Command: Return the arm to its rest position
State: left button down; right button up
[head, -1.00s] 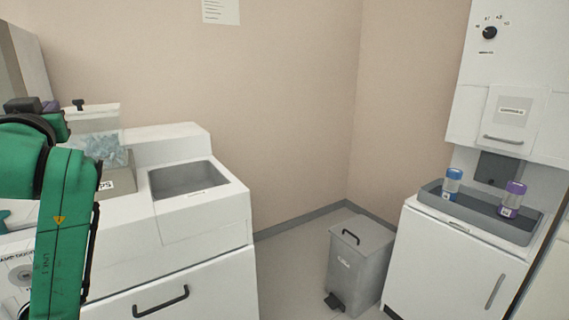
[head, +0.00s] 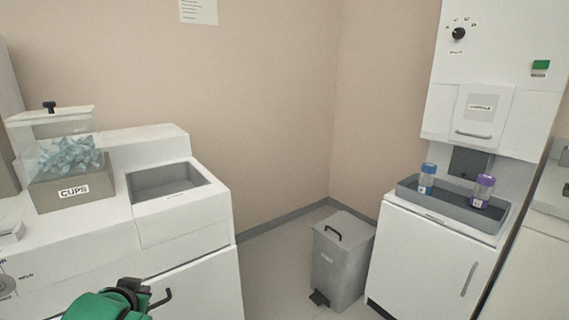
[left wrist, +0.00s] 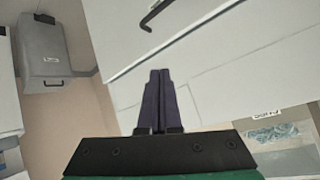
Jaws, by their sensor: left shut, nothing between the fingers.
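My left arm shows as a green and black link at the bottom left of the head view, low in front of the white counter. My left gripper (left wrist: 160,88) shows in the left wrist view with its two dark fingers together and nothing between them. The white drawer front of the counter lies beyond the fingertips there. In the head view the fingertips cannot be made out. My right gripper is not in view.
A grey pedal bin (head: 340,262) stands on the floor.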

pick_arm(q)
jog(key=s+d+f+m+g+h, duration=0.1)
jog(key=s+d+f+g+h, duration=0.2)
jog(key=s+f, duration=0.6)
jog(key=s+d+f+m+g+h, duration=0.1)
jog(key=s+d+f+g, duration=0.3)
jog(key=s+f, duration=0.55)
notch_tip(320, 180, down, 21)
jog(key=s+d, duration=0.1)
jog(key=s, duration=0.1)
jog(key=s+a+f+g, duration=0.2)
jog(key=s+a+f, duration=0.1)
jog(key=s+f, duration=1.35)
notch_tip(320, 180, up, 15)
jog(key=p, duration=1.4)
jog(key=shift+s+y+p, duration=0.3)
jog(key=shift+s, duration=0.15)
jog(key=shift+d, duration=0.1)
